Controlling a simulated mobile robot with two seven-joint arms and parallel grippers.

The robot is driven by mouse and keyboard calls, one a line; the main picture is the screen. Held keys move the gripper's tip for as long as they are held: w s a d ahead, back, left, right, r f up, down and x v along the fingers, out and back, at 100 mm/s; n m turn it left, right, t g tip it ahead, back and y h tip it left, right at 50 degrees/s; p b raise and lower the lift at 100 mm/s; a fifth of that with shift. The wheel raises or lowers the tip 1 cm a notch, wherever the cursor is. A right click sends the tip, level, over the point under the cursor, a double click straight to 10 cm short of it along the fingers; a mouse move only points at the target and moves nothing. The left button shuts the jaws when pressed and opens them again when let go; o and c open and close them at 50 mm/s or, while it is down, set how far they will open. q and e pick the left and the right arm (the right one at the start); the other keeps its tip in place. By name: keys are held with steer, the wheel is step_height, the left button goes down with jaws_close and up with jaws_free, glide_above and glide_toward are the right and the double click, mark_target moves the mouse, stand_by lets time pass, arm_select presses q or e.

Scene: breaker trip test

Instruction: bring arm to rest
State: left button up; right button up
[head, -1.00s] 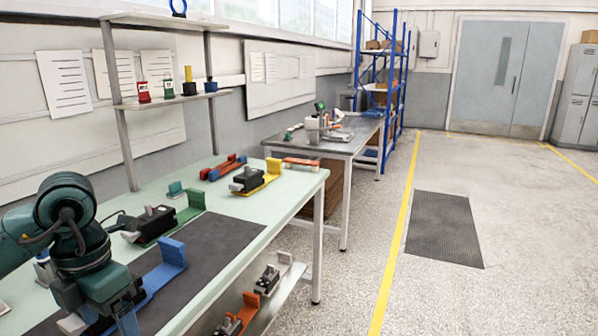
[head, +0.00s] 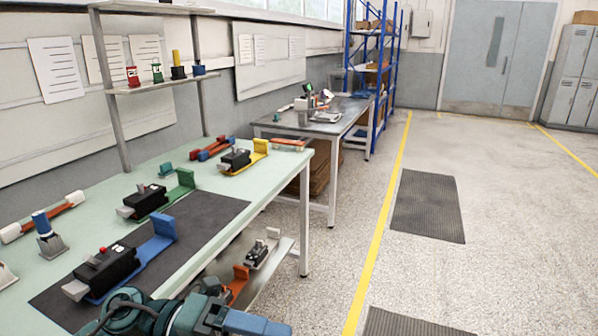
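One of my arms (head: 185,314), teal and dark grey, shows at the bottom edge in the head view. It lies in front of the near edge of the green-topped workbench (head: 205,248) and is cut off by the frame. My other arm is out of view. On the dark bench mat (head: 195,222), a black breaker (head: 105,268) with a red mark sits on a blue holder (head: 159,240). Another black breaker (head: 146,200) sits on a green holder (head: 184,184), and a third (head: 235,159) on a yellow holder (head: 259,149).
A blue-capped tool (head: 47,236) stands at the bench's left. Red holders (head: 210,148) lie at the back. A lower shelf (head: 276,262) holds more breakers. A second table (head: 335,125) and a blue rack (head: 389,60) stand beyond. The floor (head: 505,225) on the right is open.

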arm_select(q)
steer(key=w+a+n+t+h+p, duration=0.1)
steer(key=w+n+t, duration=0.2)
steer(key=n+t, duration=0.65)
steer(key=w+a+n+t+p, duration=0.1)
steer(key=w+a+n+t, duration=0.15)
steer(key=n+t, duration=0.65)
steer(key=a+f+n+y, duration=0.2)
steer(key=f+n+y, duration=0.4)
steer(key=f+n, duration=0.1)
steer(key=s+a+f+n+y+p, duration=0.1)
steer(key=a+f+n+y, duration=0.2)
steer(key=f+n+y, duration=0.3)
step_height(320, 180, down, 3)
steer(key=shift+s+a+r+n, duration=0.2)
steer(key=shift+a+n, duration=0.05)
steer(key=shift+n, duration=0.7)
steer(key=s+f+n+g, duration=0.1)
steer(key=s+f, duration=0.1)
steer(key=f, duration=0.1)
steer(key=s+a+f+n+g+y, duration=0.1)
steer(key=s+f+g, duration=0.1)
steer(key=s+f, duration=0.1)
steer(key=s+f+n+g+y, duration=0.1)
steer(key=s+f, duration=0.2)
steer(key=shift+a+f+g+p, duration=0.1)
steer(key=shift+a+g+p, duration=0.1)
steer(key=shift+g+p, duration=0.15)
steer(key=shift+c, duration=0.4)
